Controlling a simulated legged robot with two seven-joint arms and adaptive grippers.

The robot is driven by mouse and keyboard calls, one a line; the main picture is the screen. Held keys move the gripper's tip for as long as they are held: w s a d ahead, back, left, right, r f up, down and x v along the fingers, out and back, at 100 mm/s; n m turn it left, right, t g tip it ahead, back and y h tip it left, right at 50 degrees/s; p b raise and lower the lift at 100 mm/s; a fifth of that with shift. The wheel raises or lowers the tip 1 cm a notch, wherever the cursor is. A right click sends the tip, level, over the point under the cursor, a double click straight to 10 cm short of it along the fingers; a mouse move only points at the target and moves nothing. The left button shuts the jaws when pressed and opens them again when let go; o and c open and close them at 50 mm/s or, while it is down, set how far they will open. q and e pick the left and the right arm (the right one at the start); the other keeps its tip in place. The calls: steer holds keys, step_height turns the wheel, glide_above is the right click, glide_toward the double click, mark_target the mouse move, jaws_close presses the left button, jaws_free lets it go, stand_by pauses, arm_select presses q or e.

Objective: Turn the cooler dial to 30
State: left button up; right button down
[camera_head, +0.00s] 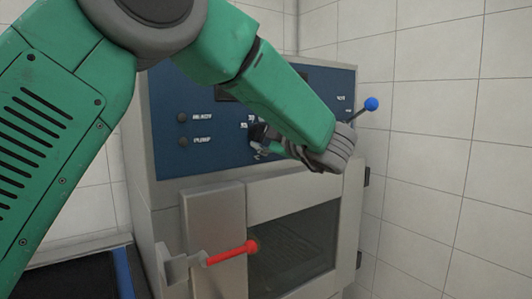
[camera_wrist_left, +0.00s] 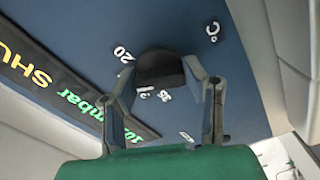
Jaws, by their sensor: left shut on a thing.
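The dial (camera_wrist_left: 160,70) is a dark round knob on the blue control panel (camera_wrist_left: 185,25), with white scale marks around it. A "20" is legible at its left and "°C" at its right; the marks below are small and partly hidden, so I cannot read its setting. My left gripper (camera_wrist_left: 159,76) has its two fingers on either side of the dial and is shut on it. In the head view my left gripper (camera_head: 262,143) is against the panel, and my green forearm hides most of the dial area. My right gripper is out of view.
A red-knobbed handle (camera_head: 230,252) sticks out from the oven front below the panel. A blue-knobbed lever (camera_head: 370,104) sticks out at the panel's right. The glass oven door (camera_head: 295,250) is shut. A tiled wall (camera_head: 440,140) stands at the right.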

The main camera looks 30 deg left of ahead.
arm_select(q)
steer(key=n+b, duration=0.3)
steer(key=b, duration=0.2)
steer(key=n+b, duration=0.4)
steer(key=b, duration=0.1)
steer(key=shift+a+n+b, duration=0.2)
steer(key=shift+n+b, duration=0.8)
steer(key=shift+b, duration=0.2)
steer(key=shift+r, duration=0.1)
steer(key=o, duration=1.1)
steer(key=shift+c, duration=0.2)
steer(key=shift+o, duration=0.4)
steer(key=shift+w+a+f, duration=0.15)
steer(key=shift+a+f, duration=0.05)
